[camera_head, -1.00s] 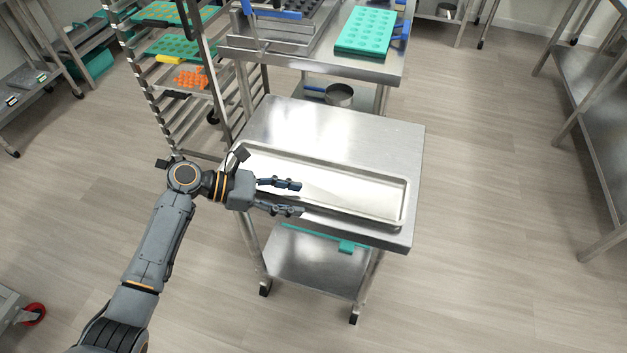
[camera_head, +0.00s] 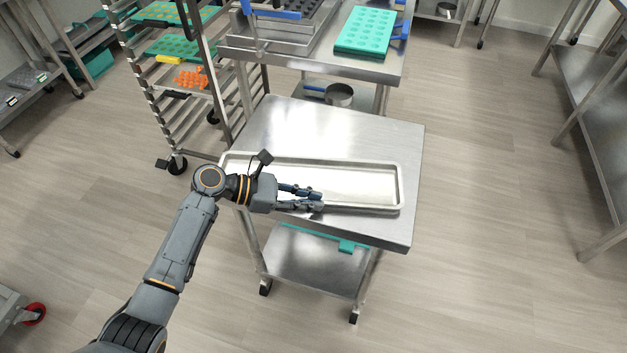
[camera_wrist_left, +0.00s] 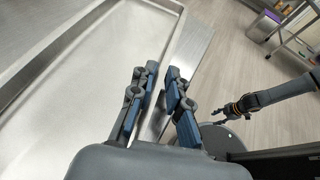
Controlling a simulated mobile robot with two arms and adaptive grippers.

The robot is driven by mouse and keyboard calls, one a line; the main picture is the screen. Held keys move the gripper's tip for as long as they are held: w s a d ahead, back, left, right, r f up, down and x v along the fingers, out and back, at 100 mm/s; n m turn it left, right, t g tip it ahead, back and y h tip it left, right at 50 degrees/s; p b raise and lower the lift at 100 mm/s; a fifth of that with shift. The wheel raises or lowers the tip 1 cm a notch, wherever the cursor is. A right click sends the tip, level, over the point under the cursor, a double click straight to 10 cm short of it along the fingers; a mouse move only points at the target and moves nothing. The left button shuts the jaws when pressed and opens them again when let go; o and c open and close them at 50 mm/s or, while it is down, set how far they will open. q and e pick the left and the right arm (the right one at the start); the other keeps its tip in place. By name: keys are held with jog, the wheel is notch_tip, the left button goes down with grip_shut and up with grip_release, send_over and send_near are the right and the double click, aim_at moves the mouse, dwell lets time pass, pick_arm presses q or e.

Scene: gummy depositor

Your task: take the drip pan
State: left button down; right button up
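The drip pan (camera_head: 345,184) is a long, shallow metal tray lying on the steel cart top (camera_head: 340,132). Its near long rim is at my left gripper (camera_head: 318,200). In the left wrist view, the pan (camera_wrist_left: 80,85) fills the left side, and its rim runs up between the two fingers of the left gripper (camera_wrist_left: 162,72). The fingers are close together, one on the pan's inner side and one outside, apparently closed on the rim. My right gripper (camera_wrist_left: 228,110) shows small in the left wrist view, away from the pan; its finger opening is unclear.
The cart's lower shelf (camera_head: 315,265) holds a teal item. Behind stands a table (camera_head: 375,68) with a teal mold tray (camera_head: 365,30). A tray rack (camera_head: 185,100) stands at the left rear. The floor right of the cart is clear.

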dwell(0.3)
pick_arm(q)
jog(key=shift+r, duration=0.25)
notch_tip(320, 180, up, 3)
jog(key=shift+w+f, duration=0.1)
jog(key=shift+w, duration=0.05)
jog(key=w+d+r+b, duration=0.2)
jog(key=w+d+r, duration=0.7)
jog(key=w, duration=0.1)
jog(key=shift+w+r, duration=0.25)
jog(key=shift+r, duration=0.05)
jog(key=shift+r, duration=0.1)
